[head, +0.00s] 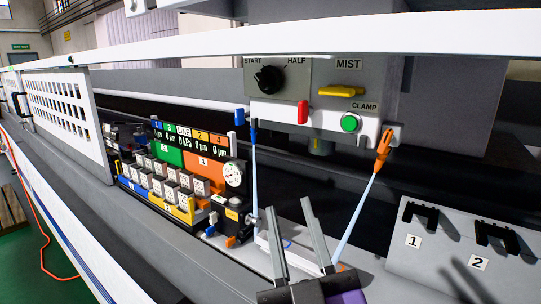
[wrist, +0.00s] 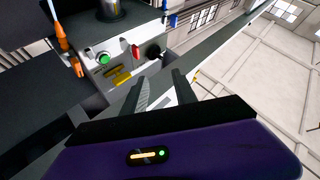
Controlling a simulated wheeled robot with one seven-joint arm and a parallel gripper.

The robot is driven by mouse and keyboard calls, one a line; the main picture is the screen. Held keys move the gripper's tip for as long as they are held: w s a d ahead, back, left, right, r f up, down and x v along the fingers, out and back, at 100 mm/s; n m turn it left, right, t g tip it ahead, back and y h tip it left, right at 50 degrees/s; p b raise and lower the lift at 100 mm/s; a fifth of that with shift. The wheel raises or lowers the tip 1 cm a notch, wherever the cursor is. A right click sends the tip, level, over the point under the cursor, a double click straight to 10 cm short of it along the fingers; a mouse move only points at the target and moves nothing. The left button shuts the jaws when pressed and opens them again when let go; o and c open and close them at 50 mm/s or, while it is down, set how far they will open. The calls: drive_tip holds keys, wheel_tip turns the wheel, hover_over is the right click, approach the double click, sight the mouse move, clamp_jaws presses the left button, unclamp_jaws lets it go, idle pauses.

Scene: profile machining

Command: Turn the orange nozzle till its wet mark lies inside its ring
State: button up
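The orange nozzle (head: 383,148) hangs from the machine head, right of the green CLAMP button. Its pale blue jet (head: 357,215) slants down and left to the bed, ending close behind my gripper's right side. A bit of orange shows there, but I cannot tell ring from wet mark. My gripper (head: 286,208) is open and empty, low in front of the bed, left of and below the orange nozzle. In the wrist view, the orange nozzle (wrist: 63,38) is at the upper left, well away from my fingers (wrist: 161,82).
A blue nozzle (head: 253,132) with its own jet hangs further left. A blue ring (head: 287,243) shows partly behind my fingers. The panel has a black knob (head: 268,80), red lever (head: 303,112) and yellow lever (head: 341,91). A white rail (head: 300,42) crosses above; a gauge rack (head: 185,175) stands left.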

drive_tip(key=s+d+f+m+g+h, duration=0.1)
drive_tip(key=s+d+f, duration=0.4)
drive_tip(key=s+f, duration=0.5)
drive_tip(key=s+d+f+m+g+h, duration=0.2)
drive_tip(key=s+d+f, duration=0.4)
drive_tip(key=s+f, duration=0.4)
drive_tip(key=s+d+f+m+g+h, duration=0.1)
drive_tip(key=s+d+f+g, duration=0.4)
drive_tip(key=s+f, duration=0.5)
drive_tip(key=s+d+m, duration=0.1)
drive_tip(key=s, duration=0.1)
drive_tip(key=shift+s+f+m+g+h, duration=0.15)
drive_tip(key=shift+s+m+g+h, duration=0.15)
drive_tip(key=shift+m, duration=0.1)
